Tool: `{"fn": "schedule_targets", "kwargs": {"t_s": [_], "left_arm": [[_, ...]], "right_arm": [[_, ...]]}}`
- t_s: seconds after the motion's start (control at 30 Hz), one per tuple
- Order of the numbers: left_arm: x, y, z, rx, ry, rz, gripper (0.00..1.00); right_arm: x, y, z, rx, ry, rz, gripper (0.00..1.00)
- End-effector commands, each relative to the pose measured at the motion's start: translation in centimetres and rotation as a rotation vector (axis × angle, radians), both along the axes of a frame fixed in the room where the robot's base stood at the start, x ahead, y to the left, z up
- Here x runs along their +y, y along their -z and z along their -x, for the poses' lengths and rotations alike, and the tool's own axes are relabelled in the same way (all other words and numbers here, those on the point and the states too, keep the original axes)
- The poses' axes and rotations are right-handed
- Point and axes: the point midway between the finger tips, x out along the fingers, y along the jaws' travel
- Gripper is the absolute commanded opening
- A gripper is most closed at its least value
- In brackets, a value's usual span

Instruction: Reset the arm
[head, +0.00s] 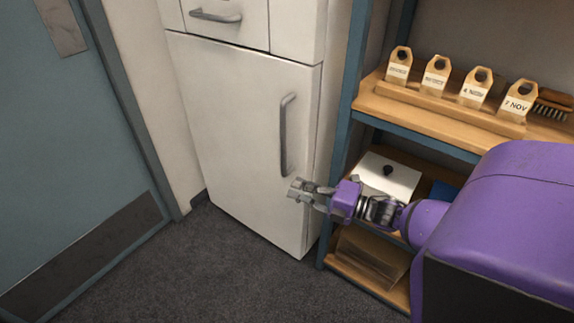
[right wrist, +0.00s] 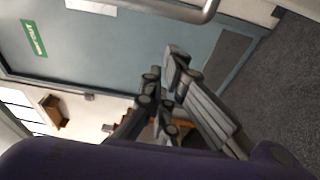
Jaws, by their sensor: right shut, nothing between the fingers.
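My right arm (head: 430,215) is purple and comes in from the right in the head view. Its gripper (head: 296,189) is shut and empty, in front of the lower right part of the white fridge door (head: 240,140). The same gripper (right wrist: 172,80) shows in the right wrist view with its fingers together. My left gripper is in neither view.
A shelf unit (head: 430,107) stands right of the fridge, with several tagged wooden blocks (head: 435,72) and a brush (head: 552,105) on it. A white box (head: 390,172) sits on a lower shelf behind my arm. Dark carpet (head: 220,270) is clear before the blue door (head: 70,130).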

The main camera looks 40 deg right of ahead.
Motion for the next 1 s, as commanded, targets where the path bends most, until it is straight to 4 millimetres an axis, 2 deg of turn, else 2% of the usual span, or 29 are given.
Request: {"fn": "schedule_targets", "kwargs": {"t_s": [0.1,0.23,0.67,0.77,0.87,0.93,1.0], "left_arm": [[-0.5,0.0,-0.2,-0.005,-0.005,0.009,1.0],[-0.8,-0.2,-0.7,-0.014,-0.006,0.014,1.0],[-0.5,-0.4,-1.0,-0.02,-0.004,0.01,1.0],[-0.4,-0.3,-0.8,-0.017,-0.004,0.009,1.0],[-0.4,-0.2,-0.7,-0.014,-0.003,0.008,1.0],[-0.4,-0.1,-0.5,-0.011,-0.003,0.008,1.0],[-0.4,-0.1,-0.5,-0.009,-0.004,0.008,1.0]], "right_arm": [[-1.6,0.1,1.8,0.001,0.0,0.003,0.0],[-2.7,0.1,2.9,0.0,-0.001,0.0,0.0],[-3.3,0.0,3.6,0.005,-0.002,-0.014,0.0],[-4.0,1.2,3.1,0.083,0.039,-0.058,0.0],[-3.0,3.1,2.6,0.206,0.097,-0.144,0.0],[-1.1,6.3,3.9,0.332,0.167,-0.256,0.0],[1.0,9.7,6.4,0.457,0.247,-0.37,0.0]]}}
